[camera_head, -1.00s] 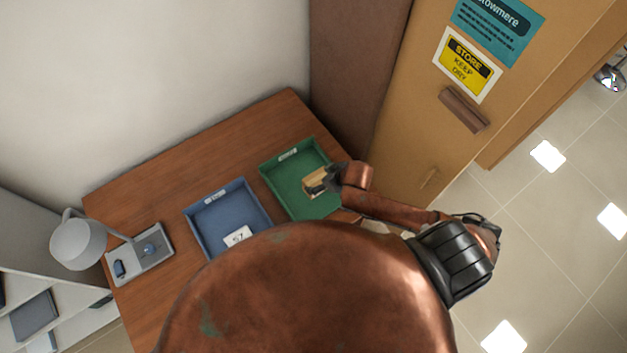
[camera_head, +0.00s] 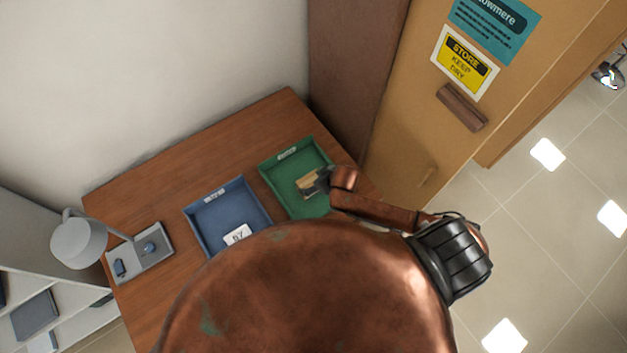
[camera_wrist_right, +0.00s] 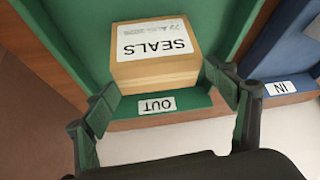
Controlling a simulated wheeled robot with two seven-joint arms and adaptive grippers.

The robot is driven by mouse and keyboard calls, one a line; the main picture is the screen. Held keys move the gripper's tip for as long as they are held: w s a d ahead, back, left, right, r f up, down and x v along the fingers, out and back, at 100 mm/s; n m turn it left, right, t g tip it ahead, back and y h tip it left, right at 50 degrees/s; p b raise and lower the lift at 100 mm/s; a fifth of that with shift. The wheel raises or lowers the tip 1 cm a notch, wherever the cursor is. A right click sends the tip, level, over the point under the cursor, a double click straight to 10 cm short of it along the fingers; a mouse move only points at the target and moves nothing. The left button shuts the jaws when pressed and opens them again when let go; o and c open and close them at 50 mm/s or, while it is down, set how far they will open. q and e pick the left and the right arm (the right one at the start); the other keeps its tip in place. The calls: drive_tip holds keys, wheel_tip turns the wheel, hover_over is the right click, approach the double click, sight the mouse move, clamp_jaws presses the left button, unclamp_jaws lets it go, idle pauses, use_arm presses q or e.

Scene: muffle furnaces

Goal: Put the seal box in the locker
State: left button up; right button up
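The seal box (camera_head: 307,184) is a small tan box with a white label reading SEALS. It sits in the green tray (camera_head: 266,176), whose label reads OUT in the right wrist view. My right gripper (camera_head: 321,181) is at the box's right side in the head view. In the right wrist view the box (camera_wrist_right: 155,52) lies just beyond the fingertips of my right gripper (camera_wrist_right: 163,84), which are spread about as wide as the box. Whether they touch it is unclear. A tall tan cabinet (camera_head: 405,120), apparently the locker, stands right of the table with its front looking shut. My left gripper is out of view.
A blue tray (camera_head: 195,228) with a white numbered card stands left of the green one. A grey lamp (camera_head: 78,240) and a small grey tray (camera_head: 137,266) are at the table's left end. A brown handle (camera_head: 462,107) juts from the cabinet.

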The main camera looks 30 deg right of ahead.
drive_tip(key=o, duration=0.4)
drive_tip(key=shift+o, duration=0.2)
